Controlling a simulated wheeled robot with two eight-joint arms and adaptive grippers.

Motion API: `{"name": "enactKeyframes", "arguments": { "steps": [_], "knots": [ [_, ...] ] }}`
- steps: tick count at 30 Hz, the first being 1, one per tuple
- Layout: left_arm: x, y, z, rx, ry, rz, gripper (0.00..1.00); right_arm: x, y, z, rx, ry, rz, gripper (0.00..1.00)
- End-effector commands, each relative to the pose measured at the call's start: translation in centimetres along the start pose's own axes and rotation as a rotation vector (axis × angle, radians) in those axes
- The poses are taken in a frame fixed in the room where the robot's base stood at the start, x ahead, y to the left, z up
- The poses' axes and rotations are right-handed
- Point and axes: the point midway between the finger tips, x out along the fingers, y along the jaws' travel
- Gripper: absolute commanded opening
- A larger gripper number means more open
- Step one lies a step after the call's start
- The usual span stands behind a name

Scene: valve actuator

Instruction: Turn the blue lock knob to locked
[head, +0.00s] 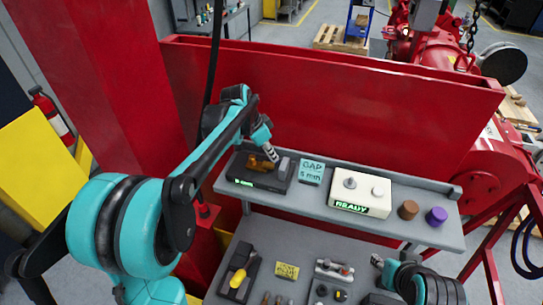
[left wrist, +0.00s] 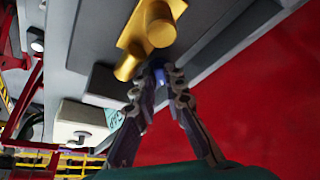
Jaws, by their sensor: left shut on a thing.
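The blue lock knob (left wrist: 159,76) shows in the left wrist view between the tips of my left gripper (left wrist: 160,78); its face is mostly covered by the fingers. In the head view my left gripper (head: 271,155) reaches down to a dark box (head: 242,171) with a green display on the grey shelf, and the knob is hidden there. A brass fitting (head: 258,163) sits on the box beside the fingers; it also shows in the left wrist view (left wrist: 155,25). My right gripper (head: 378,262) is low at the right, apart from the box, its jaw state unclear.
On the shelf (head: 228,187) stand a "GAP 5 mm" card (head: 312,172), a white "READY" box (head: 362,192), a brown knob (head: 408,209) and a purple one (head: 437,215). A red wall (head: 330,110) rises behind. A lower panel holds a yellow-handled tool (head: 239,279).

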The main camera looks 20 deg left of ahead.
Motion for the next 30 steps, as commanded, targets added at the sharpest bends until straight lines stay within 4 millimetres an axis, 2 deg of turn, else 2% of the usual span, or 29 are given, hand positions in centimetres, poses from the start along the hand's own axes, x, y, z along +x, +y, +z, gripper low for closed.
{"name": "enactKeyframes", "arguments": {
  "steps": [18, 30],
  "knots": [
    [0.06, -0.73, -0.27, 0.521, 0.001, 0.215, 0.00, 0.65, 0.00, 0.47, 0.000, 0.000, 0.000, 0.39],
    [0.10, -0.90, -0.40, 0.724, 0.000, 0.298, 0.00, 0.67, 0.00, 0.48, 0.000, 0.000, 0.000, 0.39]
  ]
}}
